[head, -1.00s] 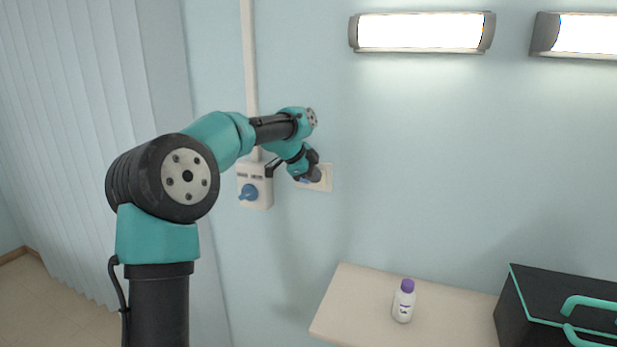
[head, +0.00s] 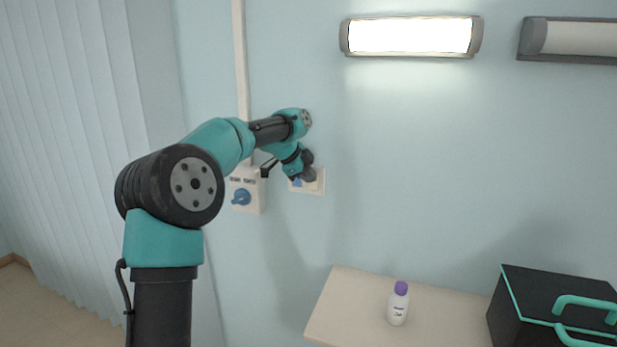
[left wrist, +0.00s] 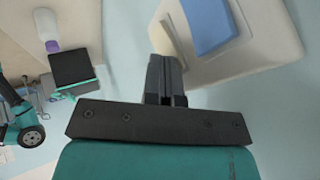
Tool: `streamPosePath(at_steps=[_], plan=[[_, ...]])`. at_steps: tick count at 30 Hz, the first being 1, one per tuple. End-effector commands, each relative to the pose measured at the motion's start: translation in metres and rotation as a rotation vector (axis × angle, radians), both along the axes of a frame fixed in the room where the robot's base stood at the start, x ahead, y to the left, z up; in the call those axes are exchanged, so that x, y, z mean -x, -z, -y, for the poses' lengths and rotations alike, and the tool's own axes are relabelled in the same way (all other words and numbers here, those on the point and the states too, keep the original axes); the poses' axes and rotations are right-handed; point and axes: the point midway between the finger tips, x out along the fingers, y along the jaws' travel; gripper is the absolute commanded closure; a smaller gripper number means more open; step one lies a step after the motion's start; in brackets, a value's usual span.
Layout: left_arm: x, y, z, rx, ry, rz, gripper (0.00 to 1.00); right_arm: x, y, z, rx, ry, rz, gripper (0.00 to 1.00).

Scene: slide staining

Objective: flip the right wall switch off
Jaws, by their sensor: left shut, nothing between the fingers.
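The cream switch plate (head: 318,187) is on the wall, partly hidden behind my left gripper (head: 309,175). A blue rocker (head: 296,183) shows at its left side in the head view. In the left wrist view the plate (left wrist: 262,60) is close, with the blue rocker (left wrist: 209,24) and a paler part beside it. My left gripper (left wrist: 165,78) is shut and empty, its fingertips close to the pale part; I cannot tell whether they touch. The right wall lamp (head: 572,38) is dark; the left wall lamp (head: 410,36) is lit. My right gripper is not in view.
A wall box with a blue knob (head: 241,197) is just left of the plate. Below, a table (head: 345,300) holds a purple-capped bottle (head: 398,305) and a black case with teal handles (head: 530,310). The wall right of the plate is clear.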

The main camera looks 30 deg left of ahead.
Motion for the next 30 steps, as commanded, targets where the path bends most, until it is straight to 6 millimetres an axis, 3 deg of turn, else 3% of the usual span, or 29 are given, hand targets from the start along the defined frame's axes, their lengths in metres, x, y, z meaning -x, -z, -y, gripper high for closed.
streamPosePath(at_steps=[13,30], plan=[[0.0,-0.014,0.0,-0.001,0.001,0.0,1.0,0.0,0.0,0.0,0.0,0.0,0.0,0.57],[0.005,-0.017,0.003,-0.001,0.003,0.0,1.0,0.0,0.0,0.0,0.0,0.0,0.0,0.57]])
